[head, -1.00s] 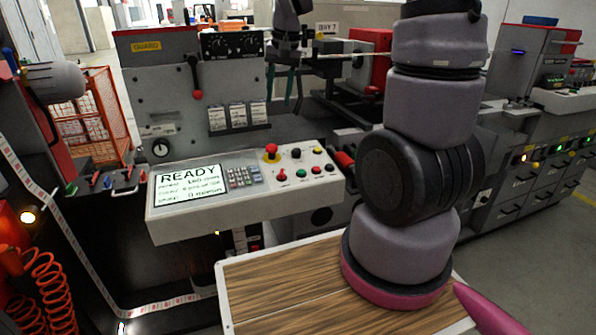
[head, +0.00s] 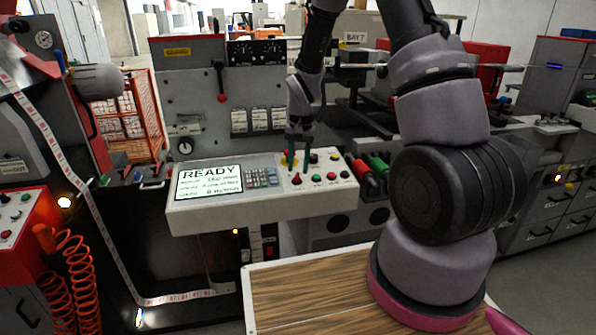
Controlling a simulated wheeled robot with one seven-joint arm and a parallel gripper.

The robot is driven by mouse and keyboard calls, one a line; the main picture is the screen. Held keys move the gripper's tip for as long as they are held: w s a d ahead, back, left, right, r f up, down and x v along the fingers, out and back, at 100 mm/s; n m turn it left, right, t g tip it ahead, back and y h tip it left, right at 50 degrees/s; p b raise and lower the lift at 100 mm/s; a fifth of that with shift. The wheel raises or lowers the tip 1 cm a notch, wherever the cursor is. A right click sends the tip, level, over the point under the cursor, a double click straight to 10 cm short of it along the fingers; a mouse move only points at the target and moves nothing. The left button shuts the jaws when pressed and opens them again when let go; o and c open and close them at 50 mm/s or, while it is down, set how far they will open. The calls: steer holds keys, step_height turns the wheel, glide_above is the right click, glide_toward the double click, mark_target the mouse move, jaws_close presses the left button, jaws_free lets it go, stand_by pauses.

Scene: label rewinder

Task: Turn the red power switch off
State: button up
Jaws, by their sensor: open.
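A small red switch (head: 297,179) with a raised handle stands on the sloped button panel (head: 250,204), right of the keypad. Its on or off position is too small to tell. My gripper (head: 299,158) is open, pointing down over the panel just behind and above this switch. Its green fingers are apart with nothing seen between them. I cannot tell whether a finger touches the panel. The red stop button on its yellow base is mostly hidden behind my gripper. The panel's screen (head: 209,183) reads READY.
Red and green rollers (head: 371,170) lie right of the panel. A wooden-topped table (head: 310,290) is in front.

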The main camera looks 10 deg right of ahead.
steer(key=shift+f, duration=1.1)
steer(key=shift+a, duration=0.1)
jaws_close()
steer(key=shift+n, duration=0.3)
steer(key=n, duration=0.4)
steer(key=shift+w+a+h, duration=0.1)
steer(key=shift+a+h, duration=0.05)
steer(key=shift+h, duration=0.25)
steer(key=n, duration=0.5)
steer(key=shift+a+h, duration=0.1)
steer(key=shift+h, duration=0.3)
steer(key=shift+n, duration=0.3)
